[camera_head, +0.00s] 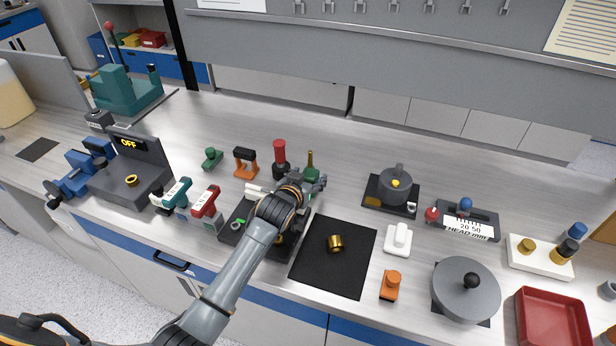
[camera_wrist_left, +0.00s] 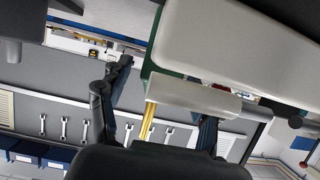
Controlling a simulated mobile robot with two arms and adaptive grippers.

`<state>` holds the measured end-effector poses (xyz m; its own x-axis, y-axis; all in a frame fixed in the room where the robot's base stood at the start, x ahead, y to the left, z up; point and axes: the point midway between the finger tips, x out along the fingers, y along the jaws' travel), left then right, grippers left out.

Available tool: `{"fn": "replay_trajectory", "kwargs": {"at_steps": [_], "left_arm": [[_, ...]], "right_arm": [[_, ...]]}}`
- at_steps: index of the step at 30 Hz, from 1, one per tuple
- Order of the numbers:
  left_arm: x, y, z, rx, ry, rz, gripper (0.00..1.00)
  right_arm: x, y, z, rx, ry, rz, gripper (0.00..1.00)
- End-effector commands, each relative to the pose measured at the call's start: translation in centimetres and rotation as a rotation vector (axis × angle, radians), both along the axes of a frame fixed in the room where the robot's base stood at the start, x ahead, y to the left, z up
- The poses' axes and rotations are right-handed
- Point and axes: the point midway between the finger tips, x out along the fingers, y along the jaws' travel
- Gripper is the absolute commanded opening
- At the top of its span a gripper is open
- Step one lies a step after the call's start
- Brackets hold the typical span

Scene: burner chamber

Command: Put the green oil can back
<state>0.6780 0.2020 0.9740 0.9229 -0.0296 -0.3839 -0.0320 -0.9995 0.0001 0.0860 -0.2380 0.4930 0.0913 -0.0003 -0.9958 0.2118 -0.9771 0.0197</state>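The green oil can (camera_head: 310,174) seems to be the green item with a thin brass top at the back of the bench, partly hidden by my left gripper (camera_head: 303,188). In the left wrist view, green edges, a large white block (camera_wrist_left: 240,45), a white cylinder (camera_wrist_left: 195,98) and a brass rod (camera_wrist_left: 148,120) stand close to the camera. I cannot tell if they all belong to the can. One dark finger (camera_wrist_left: 105,100) shows left of the rod. The other is partly hidden behind the white cylinder. Whether they grip anything is unclear. My right gripper is not in view.
A red bottle (camera_head: 280,152) stands just left of the green item. A dark tray (camera_head: 232,236) lies under my left forearm. A black mat (camera_head: 325,278) with a brass piece (camera_head: 336,243) is to the right. An orange stand (camera_head: 245,163) and a red-and-white tool (camera_head: 206,204) are left.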

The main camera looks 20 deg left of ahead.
Motion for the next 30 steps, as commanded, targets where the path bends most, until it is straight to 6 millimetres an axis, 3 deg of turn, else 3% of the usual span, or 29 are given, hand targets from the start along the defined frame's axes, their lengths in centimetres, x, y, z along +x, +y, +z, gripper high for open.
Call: {"fn": "replay_trajectory", "kwargs": {"at_steps": [8,21,30], "left_arm": [[-0.8,0.0,0.5,0.0,-0.001,0.0,0.63],[-8.0,0.3,3.5,0.0,-0.001,0.0,0.63],[-10.9,0.4,4.8,0.0,0.0,0.001,0.63]], "right_arm": [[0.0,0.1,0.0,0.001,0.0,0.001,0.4],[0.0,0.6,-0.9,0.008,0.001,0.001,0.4],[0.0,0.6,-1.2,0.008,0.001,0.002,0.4]]}}
